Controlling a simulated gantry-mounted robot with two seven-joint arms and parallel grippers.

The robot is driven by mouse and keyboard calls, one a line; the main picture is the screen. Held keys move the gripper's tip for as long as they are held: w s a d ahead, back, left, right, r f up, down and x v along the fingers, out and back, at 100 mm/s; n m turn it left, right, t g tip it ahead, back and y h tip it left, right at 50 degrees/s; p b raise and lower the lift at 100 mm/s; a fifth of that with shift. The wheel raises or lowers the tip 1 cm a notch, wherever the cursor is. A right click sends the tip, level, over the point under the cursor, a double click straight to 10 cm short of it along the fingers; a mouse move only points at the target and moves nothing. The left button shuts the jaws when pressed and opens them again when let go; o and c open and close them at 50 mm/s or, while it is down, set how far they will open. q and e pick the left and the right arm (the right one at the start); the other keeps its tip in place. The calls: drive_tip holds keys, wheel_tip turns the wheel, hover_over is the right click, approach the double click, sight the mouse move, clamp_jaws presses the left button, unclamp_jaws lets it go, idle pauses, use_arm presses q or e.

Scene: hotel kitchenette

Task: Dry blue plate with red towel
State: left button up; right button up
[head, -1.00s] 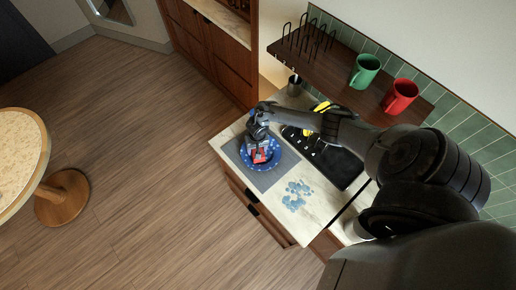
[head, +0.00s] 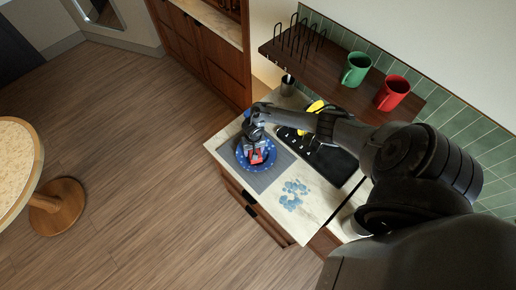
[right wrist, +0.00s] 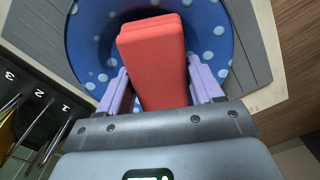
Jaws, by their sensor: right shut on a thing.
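The blue plate (head: 270,164) with pale dots lies on a grey ridged mat (head: 268,182) at the left end of the counter. My right gripper (head: 256,146) is over the plate, pointing down. It is shut on the folded red towel (head: 257,157), which is over the plate's middle. In the right wrist view the towel (right wrist: 152,60) stands between the two lilac fingers, with the dotted plate (right wrist: 85,45) beyond it. The towel hides part of the plate, and I cannot tell whether it touches it. My left gripper is not in view.
Pale blue wet-looking patches (head: 292,196) lie on the counter. A black panel (head: 335,165) with white markings and a yellow item (head: 315,106) are behind my arm. A wooden shelf (head: 333,98) above holds a green mug (head: 356,69), a red mug (head: 392,93) and a wire rack (head: 300,38).

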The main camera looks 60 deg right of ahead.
drive_tip(key=shift+w+a, duration=0.3)
drive_tip(key=shift+w, duration=0.05)
drive_tip(key=shift+s+d, duration=1.4)
drive_tip(key=shift+s, duration=0.1)
drive_tip(key=shift+w+a+r, duration=0.1)
drive_tip(key=shift+w+a, duration=1.3)
drive_tip(key=shift+w, duration=0.15)
drive_tip(key=shift+r, duration=4.25)
